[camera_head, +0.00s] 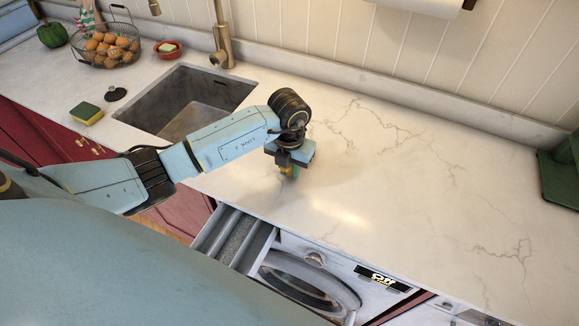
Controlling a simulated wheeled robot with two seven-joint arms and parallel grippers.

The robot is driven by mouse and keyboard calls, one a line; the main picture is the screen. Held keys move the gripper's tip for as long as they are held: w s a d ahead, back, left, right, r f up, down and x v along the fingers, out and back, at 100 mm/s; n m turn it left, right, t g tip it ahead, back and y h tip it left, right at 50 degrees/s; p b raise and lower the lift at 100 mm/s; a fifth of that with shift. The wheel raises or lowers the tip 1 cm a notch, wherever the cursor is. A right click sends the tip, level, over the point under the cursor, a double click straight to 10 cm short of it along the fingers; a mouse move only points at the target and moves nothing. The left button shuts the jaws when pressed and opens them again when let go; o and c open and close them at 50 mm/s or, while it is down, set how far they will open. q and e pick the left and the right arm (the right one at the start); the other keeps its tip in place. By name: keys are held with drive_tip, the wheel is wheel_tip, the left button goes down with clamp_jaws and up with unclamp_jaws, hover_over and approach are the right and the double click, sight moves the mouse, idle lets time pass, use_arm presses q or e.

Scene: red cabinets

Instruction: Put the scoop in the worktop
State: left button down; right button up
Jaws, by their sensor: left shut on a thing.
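My left gripper (290,168) is over the pale marble worktop (400,170), just right of the sink, pointing down. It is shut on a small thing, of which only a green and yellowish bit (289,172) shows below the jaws. This is likely the scoop, but its shape is mostly hidden by the gripper. I cannot tell whether it touches the worktop. My right gripper is not in view.
An open drawer (213,233) juts out below the worktop's front edge, beside a washing machine (310,285). The sink (190,105), a sponge (87,113), a red bowl (168,53) and a wire fruit basket (108,50) are left.

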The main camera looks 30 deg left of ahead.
use_arm(q)
drive_tip(key=shift+f, duration=0.2)
drive_tip(key=c, duration=1.3)
unclamp_jaws()
drive_tip(key=shift+r, duration=0.1)
wheel_tip(320, 180, up, 12)
drive_tip(key=shift+r+b, duration=0.15)
drive_tip(key=shift+b, duration=0.2)
drive_tip(key=shift+d, duration=0.1)
